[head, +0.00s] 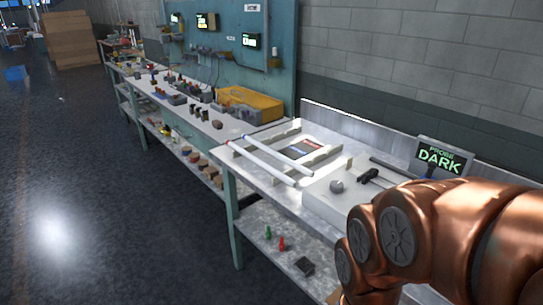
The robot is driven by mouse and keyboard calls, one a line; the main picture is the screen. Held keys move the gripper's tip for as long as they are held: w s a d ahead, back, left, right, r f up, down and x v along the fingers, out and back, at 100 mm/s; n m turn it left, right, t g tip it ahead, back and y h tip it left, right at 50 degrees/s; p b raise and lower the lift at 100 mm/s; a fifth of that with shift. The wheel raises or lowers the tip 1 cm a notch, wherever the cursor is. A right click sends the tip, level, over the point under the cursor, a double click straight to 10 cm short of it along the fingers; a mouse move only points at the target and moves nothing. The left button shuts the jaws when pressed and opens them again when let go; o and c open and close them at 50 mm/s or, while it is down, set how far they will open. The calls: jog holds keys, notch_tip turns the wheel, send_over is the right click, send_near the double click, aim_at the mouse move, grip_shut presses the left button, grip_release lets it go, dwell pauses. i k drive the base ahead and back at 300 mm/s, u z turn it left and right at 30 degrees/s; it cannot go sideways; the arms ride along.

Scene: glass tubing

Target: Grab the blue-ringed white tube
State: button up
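Two slim white tubes lie side by side, slanting across the left part of the near workbench (240,178). The front tube (262,164) has a small reddish mark at its far left end. The rear tube (280,156) seems to have a bluish mark at its far left end, but it is too small to be sure. Both tubes appear to rest on pale slotted rails (318,157). My copper arm crosses the lower right of the head view, to the right of the tubes and apart from them. My gripper is out of view.
A white block (325,203) with a grey knob and a black tool (372,177) stand right of the tubes. A yellow bin (249,104) sits on the farther bench. The floor at left is clear.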

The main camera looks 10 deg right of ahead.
aim_at(311, 174)
jog(key=u, duration=0.2)
jog(key=i, duration=1.05)
jog(key=u, duration=0.35)
